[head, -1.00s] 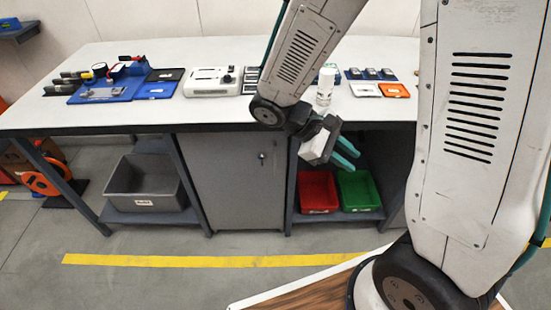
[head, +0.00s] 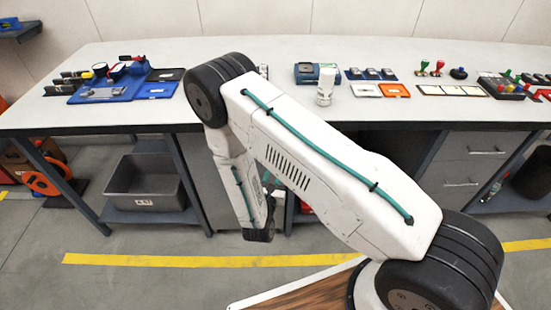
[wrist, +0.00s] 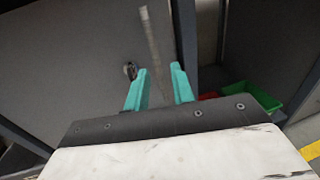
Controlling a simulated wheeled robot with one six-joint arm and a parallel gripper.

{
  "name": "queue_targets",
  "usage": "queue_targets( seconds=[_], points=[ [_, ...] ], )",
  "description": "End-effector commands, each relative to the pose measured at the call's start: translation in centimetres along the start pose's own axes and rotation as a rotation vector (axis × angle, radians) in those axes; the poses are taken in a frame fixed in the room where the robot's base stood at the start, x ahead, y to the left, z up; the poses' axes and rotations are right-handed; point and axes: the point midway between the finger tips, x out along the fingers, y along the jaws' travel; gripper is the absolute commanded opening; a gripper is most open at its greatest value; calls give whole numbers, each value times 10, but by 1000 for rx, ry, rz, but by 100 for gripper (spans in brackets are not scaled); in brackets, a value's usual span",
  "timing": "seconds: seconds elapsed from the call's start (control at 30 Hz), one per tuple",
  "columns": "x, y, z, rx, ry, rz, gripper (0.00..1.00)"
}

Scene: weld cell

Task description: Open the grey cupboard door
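The grey cupboard door (head: 206,178) is under the workbench, largely hidden behind my arm in the head view. In the wrist view the door (wrist: 70,75) fills the left side and looks shut. A round lock (wrist: 130,69) sits near its right edge. A slim upright grey bar (wrist: 153,45), which looks like the door's handle, stands right of the lock. My gripper (wrist: 158,78) is open, its teal fingers on either side of the bar, with gaps visible on both sides. In the head view my gripper is mostly hidden behind the arm.
The workbench (head: 300,52) above holds tools, trays and a white bottle (head: 325,86). A grey bin (head: 145,182) stands on the shelf left of the cupboard. A green bin (wrist: 253,97) and a red bin are to its right. The floor in front has a yellow line (head: 150,260).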

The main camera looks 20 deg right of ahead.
Motion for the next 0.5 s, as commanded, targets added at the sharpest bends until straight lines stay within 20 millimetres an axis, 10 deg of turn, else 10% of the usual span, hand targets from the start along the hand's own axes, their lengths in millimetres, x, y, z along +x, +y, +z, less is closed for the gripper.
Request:
queue_targets(
  seconds=[0.5],
  points=[
    [69,7,3,17,-9,22,25]
  ],
)
